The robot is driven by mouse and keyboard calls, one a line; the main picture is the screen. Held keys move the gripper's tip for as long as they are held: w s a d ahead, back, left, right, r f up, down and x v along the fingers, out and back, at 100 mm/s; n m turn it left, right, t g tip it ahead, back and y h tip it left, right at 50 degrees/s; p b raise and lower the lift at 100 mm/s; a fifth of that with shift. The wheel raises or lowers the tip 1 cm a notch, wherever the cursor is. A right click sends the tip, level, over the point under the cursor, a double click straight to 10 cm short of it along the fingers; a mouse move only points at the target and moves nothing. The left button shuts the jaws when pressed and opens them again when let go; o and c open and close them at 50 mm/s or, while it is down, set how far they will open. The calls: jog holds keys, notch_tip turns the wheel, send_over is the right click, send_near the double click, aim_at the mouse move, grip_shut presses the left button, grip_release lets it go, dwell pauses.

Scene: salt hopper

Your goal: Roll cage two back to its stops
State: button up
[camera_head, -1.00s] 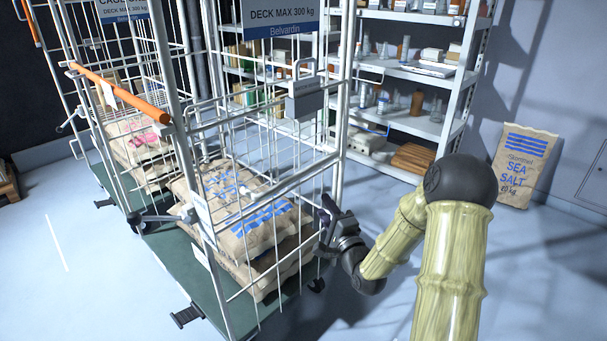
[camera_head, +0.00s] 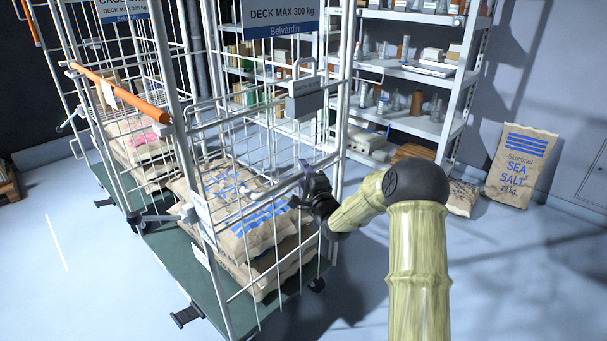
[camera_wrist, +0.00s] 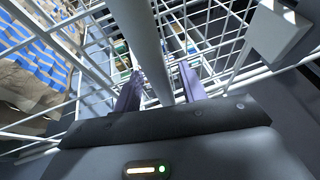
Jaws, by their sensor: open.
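The near roll cage (camera_head: 219,161) is a white wire frame with an orange handle bar (camera_head: 121,92). Its hanging sign (camera_head: 283,17) reads "DECK MAX 300 kg Belvardin"; the top line is cut off, so its number is not visible. Printed sacks (camera_head: 262,222) lie stacked inside. My gripper (camera_head: 303,183) is at the cage's right side, by the wire panel. In the wrist view my gripper (camera_wrist: 160,90) has its two fingers apart, with a grey upright post (camera_wrist: 140,30) showing between them. I cannot tell whether they touch it. The stops are not clearly identifiable.
A second cage (camera_head: 82,50) with sacks stands behind at left. A shelf rack (camera_head: 432,125) and a salt sack (camera_head: 521,168) stand behind.

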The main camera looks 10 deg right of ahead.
grip_shut()
jog(key=shift+w+a+r, duration=0.15)
jog(key=shift+w+a, duration=0.1)
jog(key=shift+w, duration=0.05)
jog(key=shift+w+a, duration=0.35)
jog(key=shift+w, duration=0.15)
grip_release()
jog(key=shift+w+f, duration=0.1)
jog(key=shift+f, duration=0.1)
jog(key=shift+a+r, duration=0.1)
jog(key=shift+a, duration=0.05)
